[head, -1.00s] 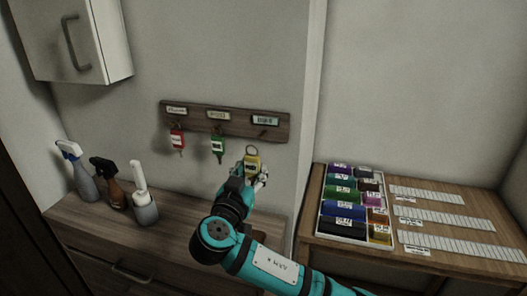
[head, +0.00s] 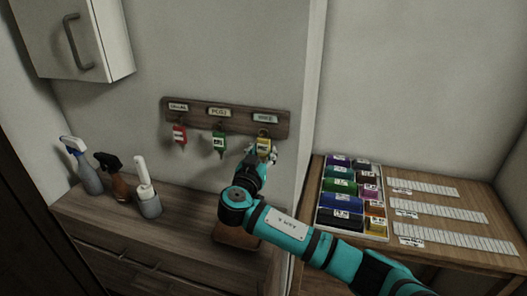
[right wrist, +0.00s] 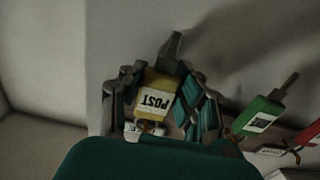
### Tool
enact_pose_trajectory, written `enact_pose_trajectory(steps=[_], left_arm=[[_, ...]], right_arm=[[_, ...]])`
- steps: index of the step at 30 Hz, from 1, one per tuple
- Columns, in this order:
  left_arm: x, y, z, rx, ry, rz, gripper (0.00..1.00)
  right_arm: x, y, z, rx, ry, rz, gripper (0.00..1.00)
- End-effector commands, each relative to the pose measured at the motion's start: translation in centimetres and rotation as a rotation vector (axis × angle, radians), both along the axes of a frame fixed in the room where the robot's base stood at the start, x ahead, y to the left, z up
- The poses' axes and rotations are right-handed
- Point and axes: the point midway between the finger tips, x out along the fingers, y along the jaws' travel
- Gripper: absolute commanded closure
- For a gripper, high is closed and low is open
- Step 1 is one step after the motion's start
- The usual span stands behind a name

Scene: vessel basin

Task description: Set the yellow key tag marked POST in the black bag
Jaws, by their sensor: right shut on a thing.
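The yellow key tag (head: 264,145), marked POST in the right wrist view (right wrist: 157,100), is between the fingers of my right gripper (head: 260,155), just below the right label of the wooden key rack. The gripper (right wrist: 160,95) is shut on the tag. The tag's ring end is close to the rack; I cannot tell whether the ring is on a hook. I see no black bag in either view. My left gripper is not in view.
A red tag (head: 179,134) and a green tag (head: 219,143) hang from the wooden rack (head: 240,124). Bottles (head: 113,180) stand on the counter at left. A brown object (head: 236,236) lies under my arm. A tray of coloured items (head: 352,240) is at right.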

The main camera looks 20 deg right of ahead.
Motion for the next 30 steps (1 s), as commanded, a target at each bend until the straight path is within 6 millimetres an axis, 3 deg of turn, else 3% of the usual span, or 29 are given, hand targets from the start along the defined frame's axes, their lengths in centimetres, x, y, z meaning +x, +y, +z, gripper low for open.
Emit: enact_pose_trajectory(steps=[5,6,11,20,25,30], left_arm=[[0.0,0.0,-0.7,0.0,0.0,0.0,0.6],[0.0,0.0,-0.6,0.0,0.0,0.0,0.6],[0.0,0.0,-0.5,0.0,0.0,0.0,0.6],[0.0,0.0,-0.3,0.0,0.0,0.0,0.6],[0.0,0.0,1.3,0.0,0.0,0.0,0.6],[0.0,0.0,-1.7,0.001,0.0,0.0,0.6]], right_arm=[[0.0,0.0,-0.5,-0.001,0.001,0.0,0.97],[0.0,0.0,-0.4,-0.001,0.001,0.0,0.67],[0.0,0.0,-0.3,-0.001,0.001,0.0,0.46],[0.0,0.0,-0.2,-0.001,0.001,0.0,0.46],[0.0,0.0,0.2,-0.004,0.0,-0.001,0.46],[-2.6,1.7,-1.4,0.005,0.0,0.003,0.46]])
